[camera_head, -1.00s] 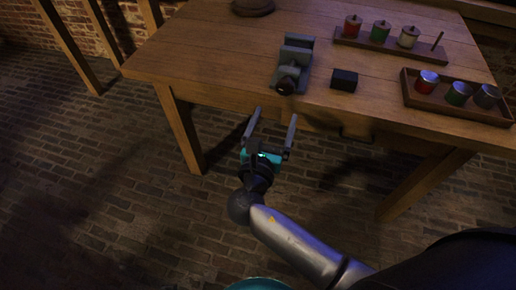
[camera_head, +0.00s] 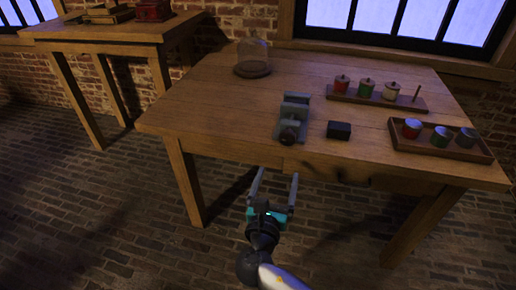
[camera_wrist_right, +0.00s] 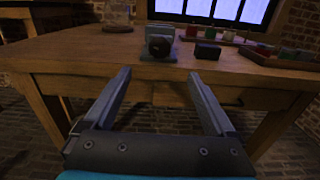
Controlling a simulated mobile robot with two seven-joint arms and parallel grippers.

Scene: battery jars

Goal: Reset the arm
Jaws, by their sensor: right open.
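My right gripper (camera_head: 274,186) is open and empty, in front of the wooden table's near edge. Its two fingers (camera_wrist_right: 158,88) also show spread apart in the right wrist view, with the table edge beyond them. The wooden table (camera_head: 215,105) bears a grey vise-like device (camera_head: 294,112) and a small black block (camera_head: 339,130) near its front edge. The gripper touches none of these. My left gripper is not in view.
A rack (camera_head: 431,104) with three lidded jars and an upright peg stands at the back right. A brown tray (camera_head: 480,155) with three jars sits at the front right. A glass dome (camera_head: 253,55) stands at the back left. Another table (camera_head: 95,32) stands far left.

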